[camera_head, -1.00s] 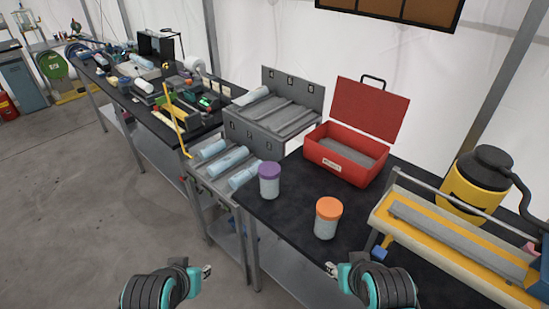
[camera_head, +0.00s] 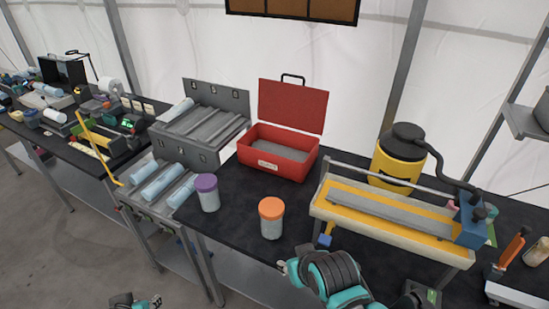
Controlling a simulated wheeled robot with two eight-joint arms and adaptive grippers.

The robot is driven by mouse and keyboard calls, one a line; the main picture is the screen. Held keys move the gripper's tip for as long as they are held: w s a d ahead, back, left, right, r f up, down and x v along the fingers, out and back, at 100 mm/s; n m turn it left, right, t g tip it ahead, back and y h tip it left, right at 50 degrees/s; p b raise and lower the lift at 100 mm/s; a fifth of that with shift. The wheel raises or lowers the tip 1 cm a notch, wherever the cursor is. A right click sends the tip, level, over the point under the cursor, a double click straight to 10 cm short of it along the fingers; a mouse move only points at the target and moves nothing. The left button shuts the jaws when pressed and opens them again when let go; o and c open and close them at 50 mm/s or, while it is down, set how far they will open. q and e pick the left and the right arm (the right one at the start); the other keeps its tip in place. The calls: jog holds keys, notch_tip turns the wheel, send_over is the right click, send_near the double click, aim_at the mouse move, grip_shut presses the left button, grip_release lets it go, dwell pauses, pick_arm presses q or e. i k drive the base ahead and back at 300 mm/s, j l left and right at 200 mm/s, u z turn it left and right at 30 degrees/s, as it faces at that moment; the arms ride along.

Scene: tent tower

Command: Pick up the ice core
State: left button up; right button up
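Several pale blue ice cores lie in the grey slotted rack at centre left. One ice core (camera_head: 175,110) lies at the left end of the upper tray, and others, such as this ice core (camera_head: 163,183), lie slanted side by side in the lower tray (camera_head: 137,206). My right gripper (camera_head: 285,267) is over the front edge of the black table, below the orange-lidded jar and well apart from the cores. My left gripper (camera_head: 152,302) is at the bottom edge, low and away from the rack, mostly cut off. Both look empty; their fingers are too small to judge.
A purple-lidded jar (camera_head: 207,193) and an orange-lidded jar (camera_head: 271,218) stand near the table's front edge. An open red case (camera_head: 277,153) stands behind. A yellow trough (camera_head: 390,215) and a yellow-black canister (camera_head: 397,158) fill the right. A cluttered table (camera_head: 65,150) is at left.

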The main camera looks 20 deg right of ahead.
aim_at(186, 190)
jog(key=z, duration=1)
jog(key=j+z, duration=0.45)
jog(key=j, duration=0.15)
jog(key=j+z, duration=0.5)
jog(key=j, duration=0.15)
jog(key=k+j+z, duration=0.1)
jog(key=j+z, duration=0.35)
jog(key=j, duration=0.15)
jog(key=k+j, duration=0.1)
jog(key=j, duration=0.3)
jog(key=k+j, duration=0.15)
jog(key=j, duration=0.25)
jog(key=k+j+z, duration=0.1)
jog(key=j, duration=0.35)
jog(key=k+j, duration=0.15)
jog(key=j, duration=0.25)
